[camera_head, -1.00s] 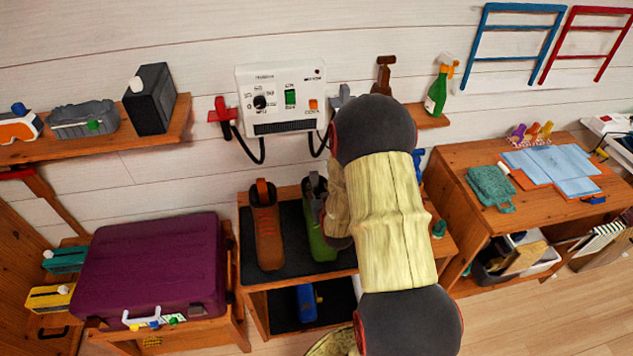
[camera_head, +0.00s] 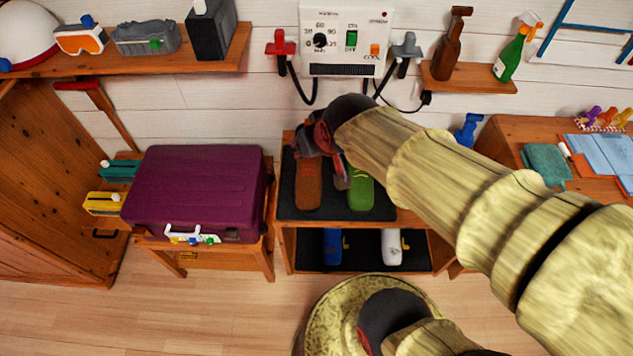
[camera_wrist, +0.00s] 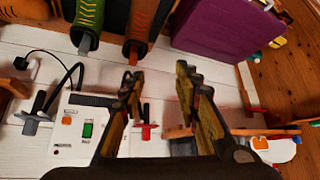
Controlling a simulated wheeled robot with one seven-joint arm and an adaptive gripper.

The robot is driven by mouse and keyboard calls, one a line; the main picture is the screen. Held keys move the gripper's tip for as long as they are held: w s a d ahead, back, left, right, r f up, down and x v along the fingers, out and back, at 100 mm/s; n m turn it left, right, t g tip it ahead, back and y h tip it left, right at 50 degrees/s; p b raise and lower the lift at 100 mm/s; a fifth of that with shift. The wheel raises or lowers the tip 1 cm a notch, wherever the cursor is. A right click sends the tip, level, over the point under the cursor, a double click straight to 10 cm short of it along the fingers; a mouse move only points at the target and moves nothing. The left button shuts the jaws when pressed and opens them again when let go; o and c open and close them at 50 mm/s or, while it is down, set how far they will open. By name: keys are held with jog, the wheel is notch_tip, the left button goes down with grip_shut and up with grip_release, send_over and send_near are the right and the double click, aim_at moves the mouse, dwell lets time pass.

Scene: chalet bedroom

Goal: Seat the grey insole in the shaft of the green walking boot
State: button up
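The green walking boot (camera_head: 360,192) stands on the dark mat of the small rack, right of a brown boot (camera_head: 308,188). My gripper (camera_head: 318,140) is above and behind the brown boot, in front of the wall, and hides the boot tops in the head view. In the wrist view my gripper (camera_wrist: 158,76) has its fingers well apart, with only wall between them. There the green boot (camera_wrist: 91,12) is at the top left, with a grey part at its shaft end. I cannot tell whether that is the grey insole, which I do not clearly see elsewhere.
A white wall dryer (camera_head: 345,40) with red and grey hose ends hangs above the rack. A purple suitcase (camera_head: 195,190) is to the left. Wall shelves (camera_head: 150,65) hold goggles and a black box. Blue (camera_head: 332,245) and white (camera_head: 392,246) items lie on the lower shelf.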

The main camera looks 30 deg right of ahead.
jog(key=s+a+r+g, duration=0.1)
jog(key=s+a, duration=0.1)
jog(key=s, duration=0.4)
jog(key=s+a+r+n+y, duration=0.1)
jog(key=s+a+r, duration=0.1)
jog(key=s, duration=0.3)
jog(key=shift+s+a+g, duration=0.35)
jog(key=shift+a+g, duration=0.05)
jog(key=shift+a, duration=0.2)
